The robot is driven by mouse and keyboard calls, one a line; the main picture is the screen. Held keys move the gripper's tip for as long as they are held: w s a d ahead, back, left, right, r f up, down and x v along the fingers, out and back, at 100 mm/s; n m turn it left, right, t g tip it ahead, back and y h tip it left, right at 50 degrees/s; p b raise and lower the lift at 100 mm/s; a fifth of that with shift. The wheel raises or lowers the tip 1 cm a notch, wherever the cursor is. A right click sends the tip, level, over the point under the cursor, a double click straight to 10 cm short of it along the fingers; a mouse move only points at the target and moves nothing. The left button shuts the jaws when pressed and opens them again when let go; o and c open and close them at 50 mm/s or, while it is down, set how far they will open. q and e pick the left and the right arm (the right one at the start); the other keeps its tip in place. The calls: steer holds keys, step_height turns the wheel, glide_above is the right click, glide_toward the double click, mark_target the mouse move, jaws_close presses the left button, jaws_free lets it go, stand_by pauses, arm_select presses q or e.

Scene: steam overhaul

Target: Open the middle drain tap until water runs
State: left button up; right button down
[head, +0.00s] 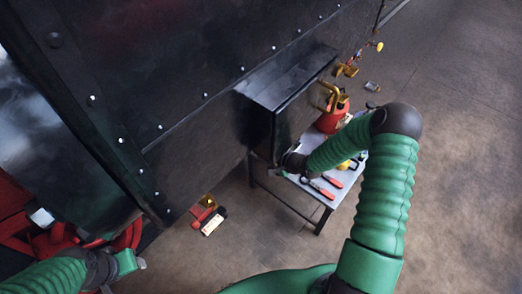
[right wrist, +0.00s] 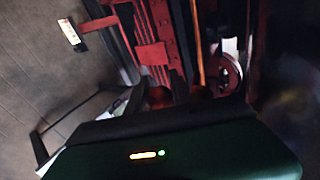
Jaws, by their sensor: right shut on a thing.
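The middle drain tap cannot be made out in either view. My right gripper (head: 291,161) is at the lower edge of the dark box on the machine's side, beside the small table. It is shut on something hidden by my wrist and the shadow. In the right wrist view my green wrist housing fills the bottom, and the grip lies in the dark. My left gripper (head: 139,263) is at the bottom left, near red pipes, and its jaws are too small to read. No running water shows.
The small table (head: 320,220) holds a red can (head: 332,118) and red-handled tools (head: 320,188). Brass fittings (head: 346,70) stick out farther along the dark riveted side (head: 190,75). A red wheel (right wrist: 228,75) shows.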

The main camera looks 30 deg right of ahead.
steer(key=shift+w+d+r, duration=0.15)
steer(key=shift+r, duration=0.35)
steer(key=c, duration=1.3)
jaws_free()
steer(key=shift+o, duration=0.8)
steer(key=shift+f, duration=0.15)
steer(key=v, duration=1.7)
steer(key=shift+f+p, duration=0.25)
steer(key=shift+p, duration=0.1)
